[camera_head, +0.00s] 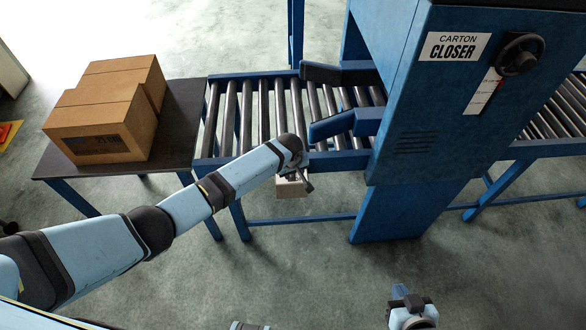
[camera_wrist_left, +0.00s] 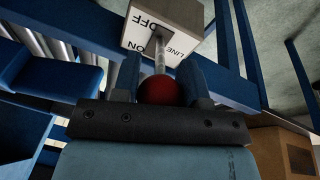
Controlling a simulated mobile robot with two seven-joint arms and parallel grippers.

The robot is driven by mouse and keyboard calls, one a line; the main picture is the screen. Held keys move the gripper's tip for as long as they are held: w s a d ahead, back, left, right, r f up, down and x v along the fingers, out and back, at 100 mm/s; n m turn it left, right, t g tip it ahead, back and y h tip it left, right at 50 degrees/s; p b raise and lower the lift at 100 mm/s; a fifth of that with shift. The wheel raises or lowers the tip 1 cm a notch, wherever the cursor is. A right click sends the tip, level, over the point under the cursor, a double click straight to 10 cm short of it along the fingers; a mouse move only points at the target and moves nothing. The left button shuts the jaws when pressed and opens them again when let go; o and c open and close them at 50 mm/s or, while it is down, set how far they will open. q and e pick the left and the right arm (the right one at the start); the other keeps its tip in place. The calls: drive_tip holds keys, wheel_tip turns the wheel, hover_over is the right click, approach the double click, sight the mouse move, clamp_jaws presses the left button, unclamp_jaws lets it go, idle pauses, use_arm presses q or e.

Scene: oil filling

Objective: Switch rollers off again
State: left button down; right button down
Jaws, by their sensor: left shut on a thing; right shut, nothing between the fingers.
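The roller switch is a pale box (camera_head: 290,187) below the front rail of the conveyor. In the left wrist view the box (camera_wrist_left: 178,22) has a white label reading LINE, ON and OFF, upside down. A metal lever with a red knob (camera_wrist_left: 160,91) sticks out from it. My left gripper (camera_wrist_left: 158,82) is shut on the red knob. In the head view its wrist is at the front rail, partly hiding the box. I cannot tell which setting the lever is at. My right gripper (camera_head: 401,293) is shut and empty at the bottom, away from the conveyor.
The roller conveyor (camera_head: 265,82) runs into the blue carton closer (camera_head: 420,105). No carton shows on the visible rollers. Brown cartons (camera_head: 112,108) stand on a dark table (camera_head: 183,120) at the left. The floor in front is clear.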

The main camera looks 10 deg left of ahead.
use_arm(q)
drive_tip(key=shift+s+f, duration=0.15)
drive_tip(key=c, duration=0.7)
unclamp_jaws()
drive_tip(key=v, duration=1.3)
drive_tip(key=shift+a+r, duration=0.1)
drive_tip(key=shift+r, duration=0.3)
